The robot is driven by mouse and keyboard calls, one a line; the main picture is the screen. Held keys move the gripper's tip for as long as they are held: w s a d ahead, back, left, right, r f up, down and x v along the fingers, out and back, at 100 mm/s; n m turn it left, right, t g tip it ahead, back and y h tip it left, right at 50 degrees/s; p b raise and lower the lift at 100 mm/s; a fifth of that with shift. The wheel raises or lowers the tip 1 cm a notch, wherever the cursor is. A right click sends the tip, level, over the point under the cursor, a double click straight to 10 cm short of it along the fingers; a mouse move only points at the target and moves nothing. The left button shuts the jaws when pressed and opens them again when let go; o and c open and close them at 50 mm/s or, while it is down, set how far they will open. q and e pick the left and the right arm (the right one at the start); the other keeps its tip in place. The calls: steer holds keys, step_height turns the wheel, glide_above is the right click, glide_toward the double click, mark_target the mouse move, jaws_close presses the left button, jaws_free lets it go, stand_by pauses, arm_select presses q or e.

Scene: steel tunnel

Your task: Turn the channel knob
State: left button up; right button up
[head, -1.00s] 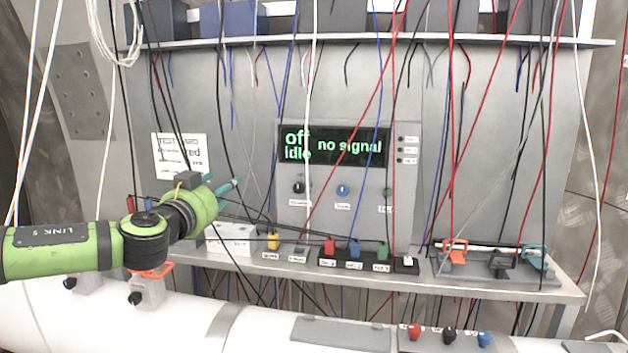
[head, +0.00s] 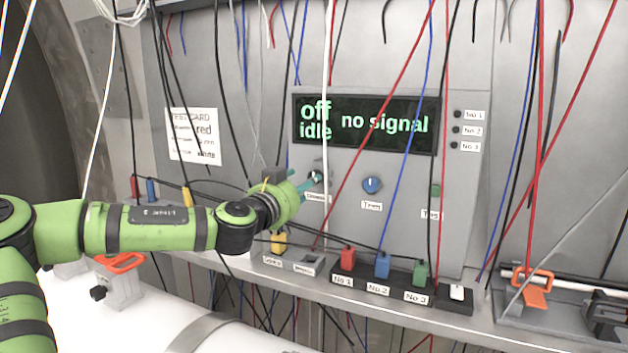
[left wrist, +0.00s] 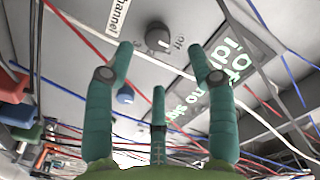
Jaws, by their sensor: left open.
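The channel knob (left wrist: 158,38) is a round, dark grey knob on the grey panel, next to a printed "Channel" label (left wrist: 117,14) in the left wrist view. My left gripper (left wrist: 162,50) is open, its teal fingers spread, with the knob beyond and between the two upper fingertips. I see no clear contact. The display (head: 365,123) reads "off idle" and "no signal". My right gripper is not in view.
A blue Trim knob (head: 372,184) and a green button (head: 435,190) sit right of the channel knob. Red, blue and black wires hang before the panel. Red (head: 347,257), blue (head: 382,265) and green (head: 420,273) plugs stand on the shelf below.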

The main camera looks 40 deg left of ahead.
arm_select(q)
steer(key=p+x, duration=0.1)
steer(key=x, duration=0.5)
steer(key=shift+p, duration=0.3)
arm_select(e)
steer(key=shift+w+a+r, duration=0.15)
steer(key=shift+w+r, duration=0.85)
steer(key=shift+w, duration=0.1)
arm_select(q)
steer(key=shift+w+a+f, duration=0.1)
steer(key=shift+w, duration=0.05)
jaws_close()
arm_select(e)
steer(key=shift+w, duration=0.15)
